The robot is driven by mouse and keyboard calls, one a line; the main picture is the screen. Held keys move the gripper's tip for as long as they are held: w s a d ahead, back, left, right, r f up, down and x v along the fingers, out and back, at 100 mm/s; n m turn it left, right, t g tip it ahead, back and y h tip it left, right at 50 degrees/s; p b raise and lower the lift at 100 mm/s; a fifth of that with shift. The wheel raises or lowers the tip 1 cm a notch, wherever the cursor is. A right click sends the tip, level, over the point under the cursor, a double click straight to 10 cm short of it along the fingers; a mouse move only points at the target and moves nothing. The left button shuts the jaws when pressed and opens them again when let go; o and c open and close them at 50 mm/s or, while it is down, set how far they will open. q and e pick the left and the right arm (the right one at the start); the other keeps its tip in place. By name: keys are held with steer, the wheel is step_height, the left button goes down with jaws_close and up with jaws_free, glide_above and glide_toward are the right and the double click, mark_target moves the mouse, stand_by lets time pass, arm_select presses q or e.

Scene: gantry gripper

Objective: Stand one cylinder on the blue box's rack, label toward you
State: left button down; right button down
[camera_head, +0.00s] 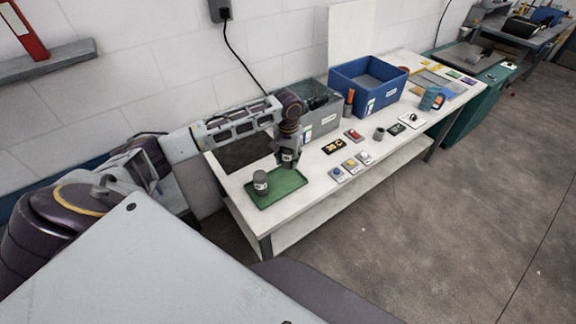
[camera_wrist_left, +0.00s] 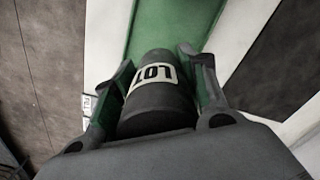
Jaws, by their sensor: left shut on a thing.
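My left gripper (camera_head: 287,157) is shut on a dark grey cylinder with a white label. In the left wrist view this cylinder (camera_wrist_left: 157,98) sits between the two fingers, its label partly reading "LOT". It is held at the far right end of the green tray (camera_head: 290,192); I cannot tell whether it touches the tray. Another grey cylinder (camera_head: 261,185) with a pale label stands on the tray's left part. The blue box (camera_head: 350,92) stands at the back of the table, a grey surface showing inside. My right gripper is not in view.
A grey bin (camera_head: 322,124) stands between my left arm and the blue box. A wall stands behind.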

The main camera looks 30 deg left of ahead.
arm_select(q)
steer(key=shift+r, duration=0.9)
steer(key=shift+r, duration=0.1)
